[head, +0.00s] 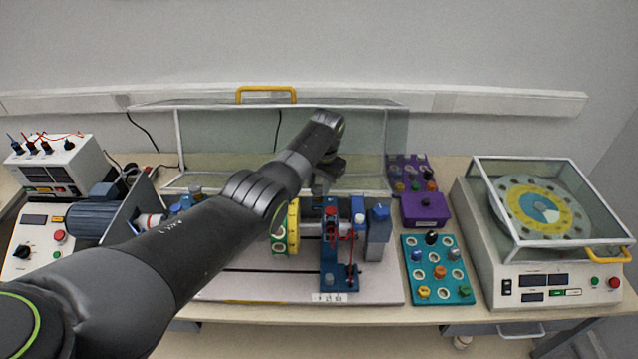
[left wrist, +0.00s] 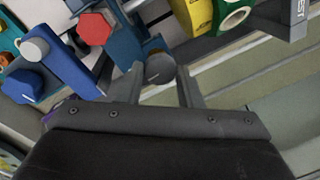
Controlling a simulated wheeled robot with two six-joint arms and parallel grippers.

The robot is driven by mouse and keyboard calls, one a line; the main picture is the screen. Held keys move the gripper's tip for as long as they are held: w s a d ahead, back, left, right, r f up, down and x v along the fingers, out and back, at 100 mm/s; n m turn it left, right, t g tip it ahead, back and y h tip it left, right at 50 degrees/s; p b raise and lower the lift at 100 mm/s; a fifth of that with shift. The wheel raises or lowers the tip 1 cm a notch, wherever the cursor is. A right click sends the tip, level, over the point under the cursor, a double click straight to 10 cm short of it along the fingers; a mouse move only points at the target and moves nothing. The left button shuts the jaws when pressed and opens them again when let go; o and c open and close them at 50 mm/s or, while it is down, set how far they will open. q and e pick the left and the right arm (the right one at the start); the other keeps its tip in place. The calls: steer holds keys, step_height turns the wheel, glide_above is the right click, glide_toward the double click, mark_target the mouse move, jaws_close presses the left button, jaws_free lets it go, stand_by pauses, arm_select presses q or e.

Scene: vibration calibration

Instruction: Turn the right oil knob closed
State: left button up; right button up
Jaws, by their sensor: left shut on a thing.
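My left gripper (head: 328,180) reaches over the test rig from the left, its fingertips behind the right bearing stand (head: 340,265). In the left wrist view its two fingers (left wrist: 163,80) are on either side of a dark grey round knob (left wrist: 160,66) with a pale line on top, and are shut on it. This knob appears to be the right oil knob; in the head view my gripper and the stand hide it. A red hexagonal cap (left wrist: 95,28) and a blue hexagonal cap (left wrist: 22,86) are beside it. My right gripper is not in view.
The yellow disc (head: 293,228) is on the shaft beside the stand. A clear guard (head: 220,143) stands open behind the rig. A teal tray (head: 412,296) with several knobs, a purple box (head: 425,209) and a balancing machine (head: 480,280) are to the right.

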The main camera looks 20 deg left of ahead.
arm_select(q)
steer(key=o, duration=1)
steer(key=shift+c, duration=0.2)
step_height(320, 180, up, 17)
steer(key=d, duration=0.1)
steer(key=shift+s+d+r+b, duration=0.2)
steer(key=shift+s+d+b, duration=0.1)
steer(key=shift+d+b, duration=0.1)
steer(key=shift+w, duration=0.1)
steer(key=shift+f, duration=0.1)
